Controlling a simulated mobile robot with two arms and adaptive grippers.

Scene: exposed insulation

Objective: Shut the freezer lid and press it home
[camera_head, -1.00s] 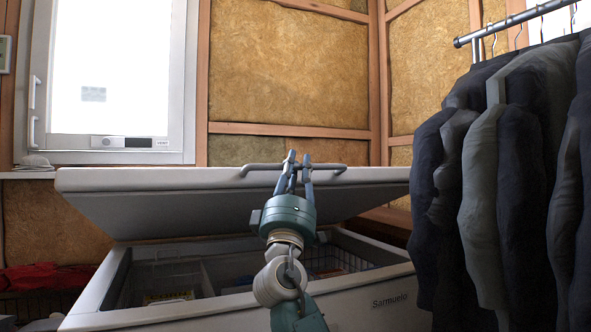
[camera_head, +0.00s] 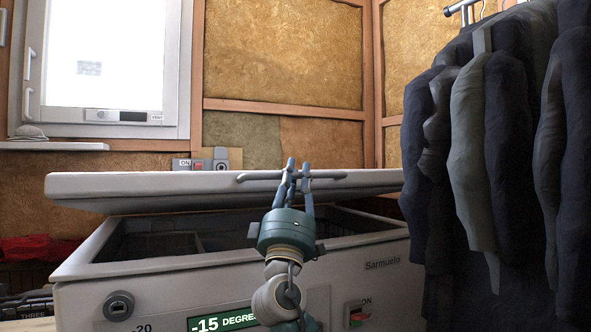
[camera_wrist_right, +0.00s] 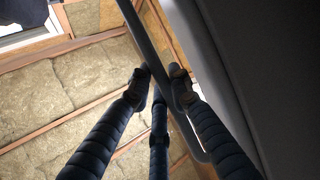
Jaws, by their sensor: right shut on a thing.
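The freezer lid (camera_head: 130,187) is white and stands partly open, tilted over the white chest freezer (camera_head: 240,276). A gap shows between lid and rim, with the dark inside visible. A grey bar handle (camera_head: 328,175) runs along the lid's front edge. My right gripper (camera_head: 298,170) is shut on the handle near its middle. In the right wrist view, the fingers (camera_wrist_right: 160,85) close around the handle bar (camera_wrist_right: 150,45), beside the dark lid (camera_wrist_right: 270,70). My left gripper is in neither view.
Dark coats (camera_head: 480,130) hang from a rail close at the right. A window (camera_head: 105,65) is at the back left. The freezer front has a green display (camera_head: 222,322), a dial (camera_head: 118,305) and a switch (camera_head: 357,314). Red cloth (camera_head: 38,248) lies at the left.

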